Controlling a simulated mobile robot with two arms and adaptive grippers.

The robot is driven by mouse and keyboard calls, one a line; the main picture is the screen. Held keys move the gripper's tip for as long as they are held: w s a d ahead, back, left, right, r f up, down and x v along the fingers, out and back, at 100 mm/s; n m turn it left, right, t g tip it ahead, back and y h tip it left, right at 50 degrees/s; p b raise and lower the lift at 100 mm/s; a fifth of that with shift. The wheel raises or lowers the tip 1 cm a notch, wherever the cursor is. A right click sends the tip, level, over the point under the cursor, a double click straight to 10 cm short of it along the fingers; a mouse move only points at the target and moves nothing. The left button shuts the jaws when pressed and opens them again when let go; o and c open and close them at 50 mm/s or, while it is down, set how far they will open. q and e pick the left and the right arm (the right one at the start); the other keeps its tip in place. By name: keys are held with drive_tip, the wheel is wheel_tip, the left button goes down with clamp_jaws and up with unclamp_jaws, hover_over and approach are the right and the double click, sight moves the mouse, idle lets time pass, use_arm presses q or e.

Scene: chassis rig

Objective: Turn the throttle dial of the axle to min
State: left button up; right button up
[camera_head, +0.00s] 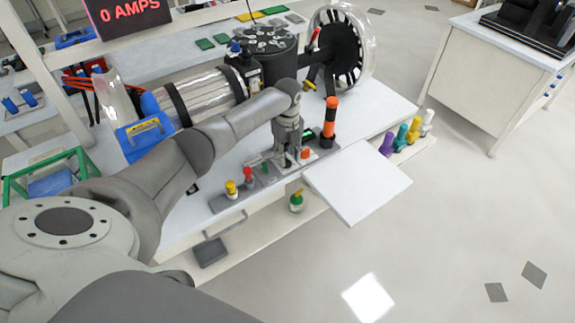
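The axle assembly stands on the white bench, with a black spoked wheel (345,50) in a clear rim at its right end. A grey control panel (262,180) with small coloured controls lies along the bench's front edge. My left gripper (284,163) points down over the panel's right part, close to a red knob (305,153). Its fingertips are too small to tell whether they are open or touching a control. I cannot make out which control is the throttle dial, or its setting; the gripper may hide it. My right gripper is not in view.
An orange-and-black post (329,122) stands just right of my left gripper. A white flat board (358,182) juts out at the front right. Yellow (231,189) and red (248,174) knobs sit left of the gripper. A display (127,14) reads 0 AMPS. Floor at right is mostly clear.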

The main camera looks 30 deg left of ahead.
use_arm(q)
drive_tip(key=shift+f+b, duration=0.75)
drive_tip(key=shift+f, duration=0.65)
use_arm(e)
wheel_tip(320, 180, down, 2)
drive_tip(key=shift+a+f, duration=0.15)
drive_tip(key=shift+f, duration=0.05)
use_arm(q)
drive_tip(key=shift+c, duration=0.3)
clamp_jaws()
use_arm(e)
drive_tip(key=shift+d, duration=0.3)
